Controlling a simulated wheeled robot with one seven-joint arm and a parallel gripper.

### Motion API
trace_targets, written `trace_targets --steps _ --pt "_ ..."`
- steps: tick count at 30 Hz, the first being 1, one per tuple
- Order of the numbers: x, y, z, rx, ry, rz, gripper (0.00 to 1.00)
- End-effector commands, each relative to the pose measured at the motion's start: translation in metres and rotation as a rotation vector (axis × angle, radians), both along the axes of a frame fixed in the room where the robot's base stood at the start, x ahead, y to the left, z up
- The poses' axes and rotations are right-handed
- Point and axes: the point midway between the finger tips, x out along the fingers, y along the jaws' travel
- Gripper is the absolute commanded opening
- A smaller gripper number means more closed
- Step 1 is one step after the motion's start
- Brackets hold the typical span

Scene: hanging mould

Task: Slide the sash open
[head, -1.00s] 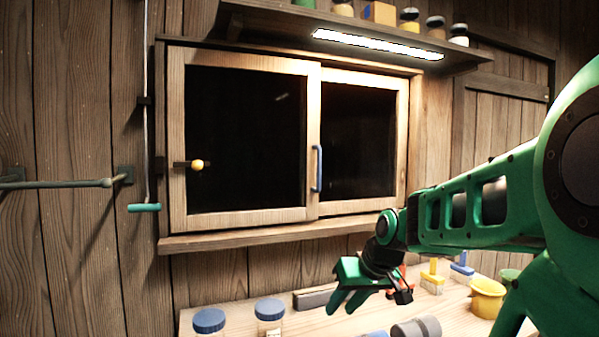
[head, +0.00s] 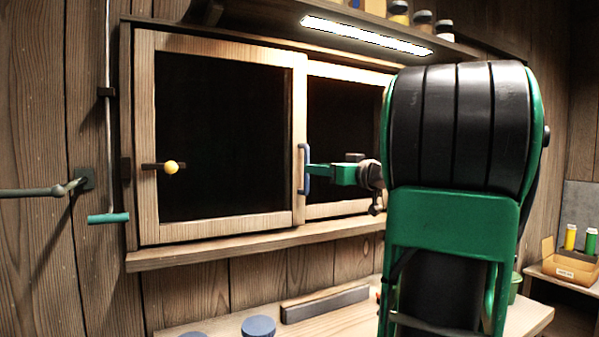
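The window's front sash (head: 146,110) is a pale wooden frame around a dark pane. It fills the left half of the opening, its right edge overlapping the rear sash (head: 345,209). A blue upright handle (head: 304,182) is fixed to the front sash's right stile. A yellow knob (head: 171,168) on a short dark bar sits at its left stile. My gripper (head: 316,171) is level with the handle, its green fingers reaching it from the right. I cannot tell whether they close around the handle or only sit beside it. My arm hides the right part of the window.
A lit shelf (head: 440,40) with jars overhangs the window. A sill (head: 250,245) juts out below it. A workbench (head: 330,322) with blue-lidded jars (head: 258,326) lies underneath. A rod with a teal grip (head: 108,218) hangs left of the window. A cardboard box (head: 570,265) stands far right.

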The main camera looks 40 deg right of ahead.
Motion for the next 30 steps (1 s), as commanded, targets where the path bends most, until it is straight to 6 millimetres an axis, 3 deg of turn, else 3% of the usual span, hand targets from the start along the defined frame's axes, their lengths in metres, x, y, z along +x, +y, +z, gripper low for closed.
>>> trace_targets --steps 6,12,24,28,30 --pt "0.037 -0.004 -0.001 0.001 0.001 -0.001 0.31" --pt "0.058 -0.006 0.000 0.002 0.000 -0.003 0.31" --pt "0.065 -0.006 0.000 0.001 0.001 -0.004 0.31" --pt "0.065 -0.006 0.000 0.001 0.001 -0.004 0.02" --pt "0.065 -0.006 0.000 0.001 0.001 -0.004 0.00"
